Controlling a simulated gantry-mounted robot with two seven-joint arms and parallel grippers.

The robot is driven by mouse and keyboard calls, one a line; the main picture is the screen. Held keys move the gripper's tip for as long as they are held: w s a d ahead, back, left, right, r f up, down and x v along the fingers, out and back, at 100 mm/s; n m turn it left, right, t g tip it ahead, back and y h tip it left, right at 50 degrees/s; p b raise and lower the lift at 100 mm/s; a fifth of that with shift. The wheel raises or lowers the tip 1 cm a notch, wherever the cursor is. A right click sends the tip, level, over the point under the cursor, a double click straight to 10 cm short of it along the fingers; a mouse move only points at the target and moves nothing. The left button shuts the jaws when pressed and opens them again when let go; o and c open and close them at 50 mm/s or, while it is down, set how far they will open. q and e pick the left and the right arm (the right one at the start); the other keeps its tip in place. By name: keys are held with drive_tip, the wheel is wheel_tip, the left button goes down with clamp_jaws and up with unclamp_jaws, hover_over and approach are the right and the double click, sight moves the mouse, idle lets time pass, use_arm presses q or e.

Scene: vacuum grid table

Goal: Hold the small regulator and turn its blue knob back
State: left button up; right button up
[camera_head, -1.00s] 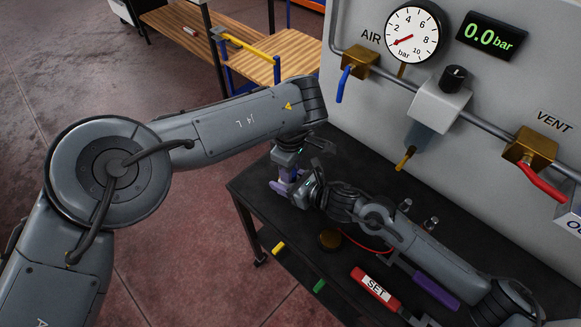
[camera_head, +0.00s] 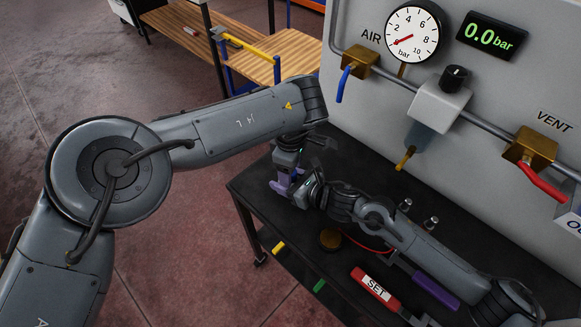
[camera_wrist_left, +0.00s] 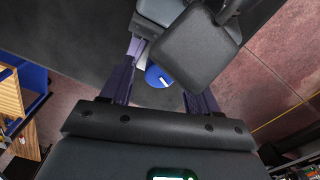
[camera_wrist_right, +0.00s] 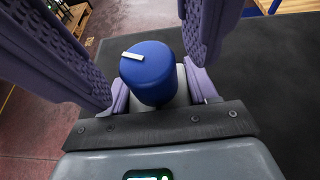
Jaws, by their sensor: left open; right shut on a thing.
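The small regulator (camera_wrist_right: 175,98) has a grey body and a blue knob (camera_wrist_right: 148,72) with a white mark. My right gripper (camera_wrist_right: 158,97) is shut on its body. The left gripper's purple fingers (camera_wrist_right: 135,45) stand open on either side of the knob, apart from it. In the left wrist view the knob (camera_wrist_left: 154,76) shows between the left fingers (camera_wrist_left: 158,85), partly hidden by a dark grey block. In the head view the left gripper (camera_head: 284,185) and right gripper (camera_head: 305,188) meet above the bench's left end. The regulator is hidden there.
The panel behind has a gauge (camera_head: 411,34), a 0.0 bar display (camera_head: 491,36), and blue (camera_head: 342,84) and red valve handles (camera_head: 541,181).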

use_arm(q)
wheel_tip(320, 180, up, 12)
idle(0.6)
idle(0.4)
drive_tip(key=w+a+f+n+g+h, duration=0.1)
drive_tip(key=w+a+n+h, duration=0.1)
drive_tip(key=n, duration=1.4)
drive_tip(key=w+a+f+n+g+h, duration=0.1)
drive_tip(key=a+n+g, duration=0.1)
drive_tip(key=n, duration=1.4)
drive_tip(key=x, duration=1.1)
drive_tip(key=shift+w+d+f, duration=0.15)
drive_tip(key=shift+d+f, duration=0.05)
drive_tip(key=shift+d, duration=0.1)
